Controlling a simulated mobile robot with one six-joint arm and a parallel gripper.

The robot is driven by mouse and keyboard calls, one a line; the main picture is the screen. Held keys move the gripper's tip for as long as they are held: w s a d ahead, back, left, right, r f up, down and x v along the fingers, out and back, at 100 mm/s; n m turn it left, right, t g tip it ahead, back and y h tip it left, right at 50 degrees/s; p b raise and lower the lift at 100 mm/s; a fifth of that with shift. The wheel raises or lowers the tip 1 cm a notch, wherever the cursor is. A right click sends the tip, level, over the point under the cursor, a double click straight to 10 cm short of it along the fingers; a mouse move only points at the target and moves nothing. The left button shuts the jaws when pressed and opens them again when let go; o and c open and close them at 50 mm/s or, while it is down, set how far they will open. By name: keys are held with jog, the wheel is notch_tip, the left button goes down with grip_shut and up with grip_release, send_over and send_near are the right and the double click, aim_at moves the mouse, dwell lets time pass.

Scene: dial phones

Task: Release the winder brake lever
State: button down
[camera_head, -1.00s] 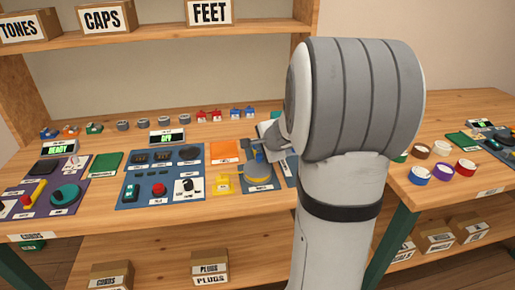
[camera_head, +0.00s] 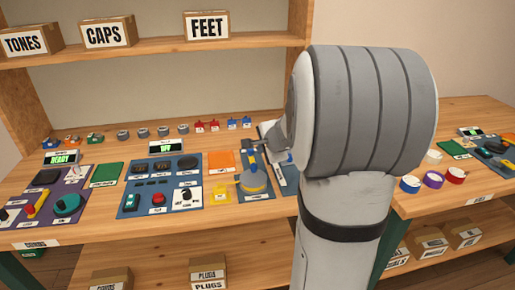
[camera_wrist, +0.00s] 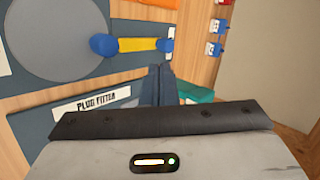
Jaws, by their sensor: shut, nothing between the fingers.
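In the head view my arm hides part of the area right of the winder.
A label reading PLUG FITTER (camera_wrist: 92,99) sits near the fingers. Small red and blue parts (camera_head: 232,124) stand along the back. Tape rolls (camera_head: 433,180) lie on the right table.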

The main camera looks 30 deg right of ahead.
jog(key=p+v, duration=0.1)
jog(key=v, duration=0.2)
jog(key=shift+s, duration=0.3)
jog(key=shift+r, duration=0.1)
